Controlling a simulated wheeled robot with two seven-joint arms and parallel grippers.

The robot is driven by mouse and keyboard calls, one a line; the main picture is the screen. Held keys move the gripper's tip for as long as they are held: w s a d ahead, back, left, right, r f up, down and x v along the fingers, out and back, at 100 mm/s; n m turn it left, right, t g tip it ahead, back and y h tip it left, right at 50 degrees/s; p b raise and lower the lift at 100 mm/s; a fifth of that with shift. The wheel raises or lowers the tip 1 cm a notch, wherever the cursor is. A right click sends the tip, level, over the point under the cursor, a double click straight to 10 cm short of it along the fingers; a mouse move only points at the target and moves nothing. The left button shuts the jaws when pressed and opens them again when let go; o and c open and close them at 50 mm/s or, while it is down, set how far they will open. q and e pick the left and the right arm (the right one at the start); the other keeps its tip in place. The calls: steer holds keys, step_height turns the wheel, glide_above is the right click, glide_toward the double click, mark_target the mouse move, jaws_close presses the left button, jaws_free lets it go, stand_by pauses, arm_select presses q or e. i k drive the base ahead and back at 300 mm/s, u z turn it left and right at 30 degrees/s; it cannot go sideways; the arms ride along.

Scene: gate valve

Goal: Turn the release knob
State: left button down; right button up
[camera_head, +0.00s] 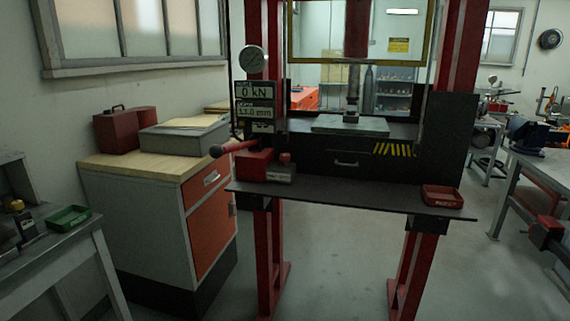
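A red press frame (270,235) stands in the middle of the view. A dark shelf (350,199) crosses its front. A small red knob (285,157) sits on top of the unit's right part. It looks like the release knob, but it is too small to see its turn position. A display (255,92) above reads 0 kN and about 13.0 mm. Neither of my grippers is in view.
A red tray (442,196) lies at the shelf's right end. An orange-fronted cabinet (207,205) stands close on the left, with a red toolbox (124,130) on top. A bench with a green tray (68,218) is at the lower left. The floor before the press is clear.

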mark_target(284, 157)
steer(key=u, duration=0.5)
steer(key=i, duration=0.85)
steer(key=u, duration=0.3)
